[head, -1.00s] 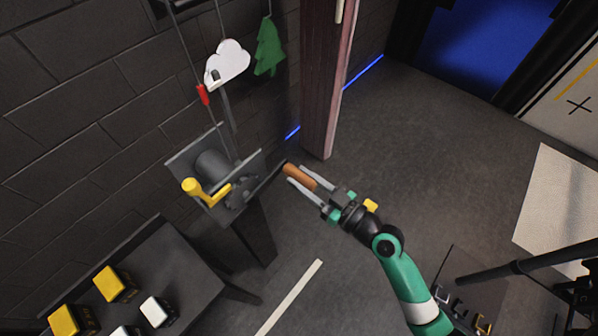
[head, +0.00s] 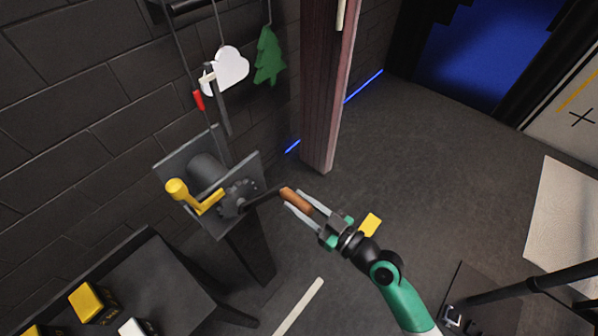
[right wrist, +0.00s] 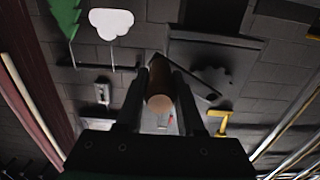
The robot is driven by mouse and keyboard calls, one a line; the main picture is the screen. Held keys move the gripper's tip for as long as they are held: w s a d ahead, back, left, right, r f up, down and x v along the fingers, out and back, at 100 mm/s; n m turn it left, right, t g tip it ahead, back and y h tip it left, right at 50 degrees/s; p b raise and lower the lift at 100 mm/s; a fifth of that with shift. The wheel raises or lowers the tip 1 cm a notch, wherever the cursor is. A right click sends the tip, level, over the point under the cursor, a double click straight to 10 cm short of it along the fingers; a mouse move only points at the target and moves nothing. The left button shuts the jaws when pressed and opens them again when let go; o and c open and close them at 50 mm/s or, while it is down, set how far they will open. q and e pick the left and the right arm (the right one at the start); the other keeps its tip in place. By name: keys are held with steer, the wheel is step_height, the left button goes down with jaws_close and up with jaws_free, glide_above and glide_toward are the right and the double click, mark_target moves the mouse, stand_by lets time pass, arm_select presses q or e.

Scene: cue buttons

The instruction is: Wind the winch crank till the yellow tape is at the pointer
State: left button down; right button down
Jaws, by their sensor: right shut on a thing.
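The winch (head: 207,170) stands on a dark post beside the brick wall, with a grey drum between plates and a toothed wheel. Its black crank (head: 262,198) ends in a brown wooden handle (head: 296,199), also in the right wrist view (right wrist: 159,88). My right gripper (head: 304,207) is shut on this handle, one finger on each side. A yellow lever (head: 192,194) sits at the winch's near side. A rope runs up from the winch, near a red piece (head: 198,100). I cannot make out yellow tape, nor tell which part is the pointer. My left gripper is out of view.
A white cloud (head: 228,70) and a green tree (head: 268,57) hang by the wall. A reddish wooden post (head: 325,95) stands behind my gripper. A dark table (head: 150,285) with yellow and white buttons is at lower left. The floor at centre right is open.

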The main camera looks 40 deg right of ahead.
steer(key=shift+a+f, duration=0.1)
steer(key=a+f+b, duration=0.1)
steer(key=a+f, duration=0.2)
steer(key=shift+s+a+f, duration=0.15)
steer(key=shift+a+f, duration=0.1)
steer(key=shift+f, duration=0.05)
steer(key=a+p, duration=0.1)
steer(key=a+f+p, duration=0.1)
steer(key=a+p, duration=0.3)
steer(key=shift+s+f, duration=0.2)
steer(key=shift+s, duration=0.05)
